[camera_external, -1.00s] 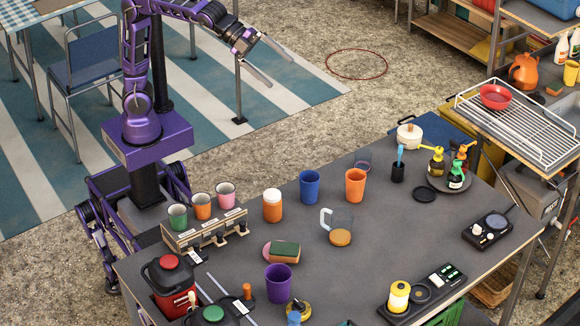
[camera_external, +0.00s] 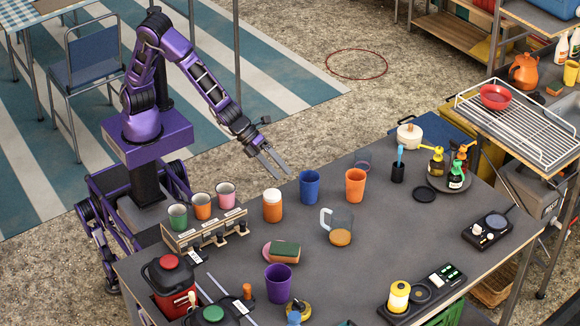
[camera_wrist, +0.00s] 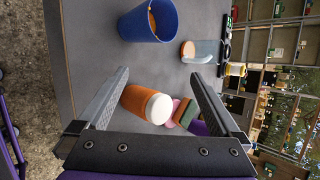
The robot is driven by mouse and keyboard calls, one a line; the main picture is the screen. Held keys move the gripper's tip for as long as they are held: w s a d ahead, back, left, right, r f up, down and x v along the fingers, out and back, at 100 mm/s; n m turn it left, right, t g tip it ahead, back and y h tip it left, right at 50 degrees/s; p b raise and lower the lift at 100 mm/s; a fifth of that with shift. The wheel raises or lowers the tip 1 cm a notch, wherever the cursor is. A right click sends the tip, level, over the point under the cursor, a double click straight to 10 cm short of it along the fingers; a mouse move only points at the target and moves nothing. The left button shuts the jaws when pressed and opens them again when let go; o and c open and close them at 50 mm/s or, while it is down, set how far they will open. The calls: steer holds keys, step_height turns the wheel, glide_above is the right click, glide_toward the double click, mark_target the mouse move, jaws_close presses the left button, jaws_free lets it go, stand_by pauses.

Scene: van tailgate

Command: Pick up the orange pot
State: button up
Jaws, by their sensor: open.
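The orange pot (camera_external: 272,210), a small round jar with a white lid, stands upright near the table's far edge. In the wrist view, the orange pot (camera_wrist: 138,99) shows between my fingers, its white lid towards the camera. My gripper (camera_external: 278,174) is open and empty above the table's far edge, up and slightly behind the pot in the external view. In the wrist view my gripper (camera_wrist: 160,73) has its fingers on either side of the pot's image, with no visible contact.
A blue cup (camera_external: 309,187) and an orange cup (camera_external: 355,185) stand right of the pot. A rack (camera_external: 206,233) with several small cups is on its left. An orange jug (camera_external: 524,70) stands far right.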

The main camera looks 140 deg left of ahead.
mark_target(280, 211)
steer(key=d+f+m+t, duration=0.1)
steer(key=d+m, duration=0.1)
steer(key=m, duration=0.2)
steer(key=d+f+m+t, duration=0.1)
steer(key=d+f+m, duration=0.1)
steer(key=m, duration=0.3)
steer(key=d+f+m+t+b, duration=0.1)
steer(key=d+m+t, duration=0.1)
steer(key=m, duration=0.3)
steer(key=shift+d+f+h, duration=0.15)
steer(key=shift+f+h, duration=0.15)
steer(key=shift+h, duration=0.1)
steer(key=shift+w+d+f+m, duration=0.2)
steer(key=shift+f+m, duration=0.45)
steer(key=shift+m, duration=0.25)
steer(key=x, duration=0.7)
steer(key=shift+w+a+b, duration=0.1)
steer(key=shift+w+b, duration=0.15)
steer(key=shift+b, duration=0.1)
steer(key=c, duration=1.5)
